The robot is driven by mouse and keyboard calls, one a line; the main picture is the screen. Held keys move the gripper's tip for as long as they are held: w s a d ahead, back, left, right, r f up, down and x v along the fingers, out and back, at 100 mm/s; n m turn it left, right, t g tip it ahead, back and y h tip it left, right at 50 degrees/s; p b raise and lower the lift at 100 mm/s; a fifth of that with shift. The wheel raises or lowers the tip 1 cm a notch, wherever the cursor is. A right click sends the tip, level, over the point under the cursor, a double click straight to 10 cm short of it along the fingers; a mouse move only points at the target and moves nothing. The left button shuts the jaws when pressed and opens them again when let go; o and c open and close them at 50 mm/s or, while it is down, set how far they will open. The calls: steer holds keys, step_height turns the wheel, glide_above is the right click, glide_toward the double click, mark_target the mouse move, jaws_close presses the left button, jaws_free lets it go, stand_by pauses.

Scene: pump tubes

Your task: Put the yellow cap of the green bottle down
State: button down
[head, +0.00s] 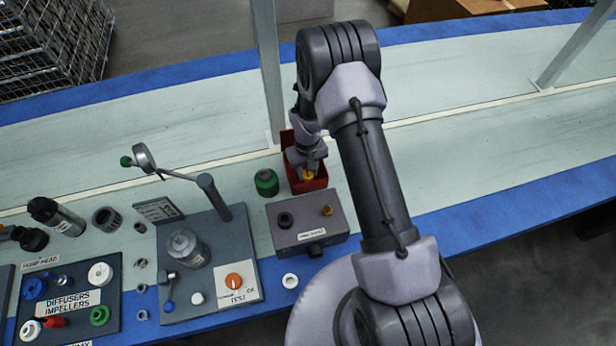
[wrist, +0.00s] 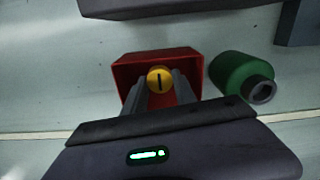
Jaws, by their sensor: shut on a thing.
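The yellow cap (wrist: 160,80) is a small round disc with a dark slot, held between my two fingers. My gripper (wrist: 160,88) is shut on it, and in the wrist view the cap shows within the outline of the red bin (wrist: 198,72). In the head view my gripper (head: 304,168) reaches down at the red bin (head: 318,185), with a bit of the yellow cap (head: 308,176) showing; its exact height over the bin floor is unclear. The green bottle (head: 266,183) stands just left of the bin; the wrist view shows the bottle (wrist: 238,72) with its dark neck uncapped.
A grey box (head: 310,228) with a black knob and a yellow knob stands in front of the bin. A grey test station (head: 215,255) with a lamp arm and dial is to the left. A post (head: 268,60) rises behind the bin. The bench right of my arm is clear.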

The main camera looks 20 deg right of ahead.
step_height(320, 180, down, 2)
steer(key=shift+f, duration=0.1)
steer(key=shift+f+b, duration=0.15)
steer(key=shift+b, duration=0.2)
steer(key=c, duration=1)
jaws_free()
